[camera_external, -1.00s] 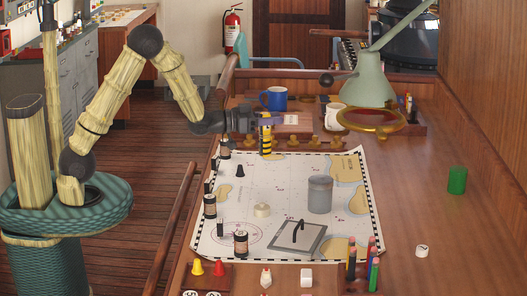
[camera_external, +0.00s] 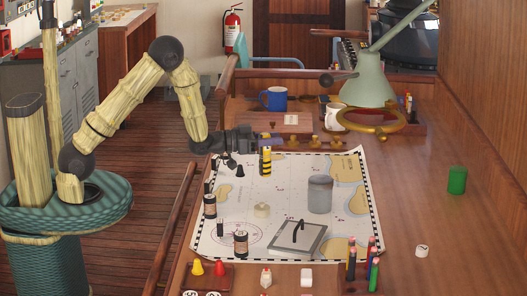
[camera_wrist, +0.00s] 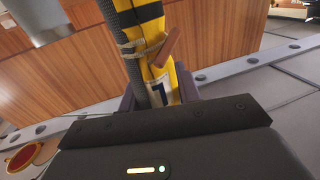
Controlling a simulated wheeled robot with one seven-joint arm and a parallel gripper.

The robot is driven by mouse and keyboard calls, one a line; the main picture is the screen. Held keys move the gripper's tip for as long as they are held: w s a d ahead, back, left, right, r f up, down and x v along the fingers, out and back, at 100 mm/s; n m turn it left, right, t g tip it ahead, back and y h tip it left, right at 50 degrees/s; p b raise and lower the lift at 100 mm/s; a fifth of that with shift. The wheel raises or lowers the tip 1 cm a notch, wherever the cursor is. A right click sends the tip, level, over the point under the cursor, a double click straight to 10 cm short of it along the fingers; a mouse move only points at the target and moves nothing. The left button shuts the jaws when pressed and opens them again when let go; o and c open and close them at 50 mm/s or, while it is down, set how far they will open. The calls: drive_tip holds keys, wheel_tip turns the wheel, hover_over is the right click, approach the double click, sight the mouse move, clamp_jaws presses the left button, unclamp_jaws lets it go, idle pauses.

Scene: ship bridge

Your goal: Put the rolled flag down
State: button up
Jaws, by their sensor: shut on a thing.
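The rolled flag (camera_external: 265,163), a narrow yellow and black striped roll, stands upright in the external view over the far part of the chart (camera_external: 280,190). My gripper (camera_external: 265,142) is shut on its upper part, reaching in from the left. I cannot tell whether the flag's lower end touches the chart. In the wrist view the flag (camera_wrist: 152,30) rises between my fingers, with a cord tie and a small wooden toggle (camera_wrist: 167,48) on it. A dark grey strip runs along its left side. The wrist view hides its lower end.
Behind are a blue mug (camera_external: 273,99) and a green lamp (camera_external: 369,80). The table's right side is mostly clear.

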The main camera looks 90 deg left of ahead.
sight(265, 155)
drive_tip(key=shift+f, duration=1.85)
drive_tip(key=shift+f, duration=0.15)
drive_tip(key=o, duration=1)
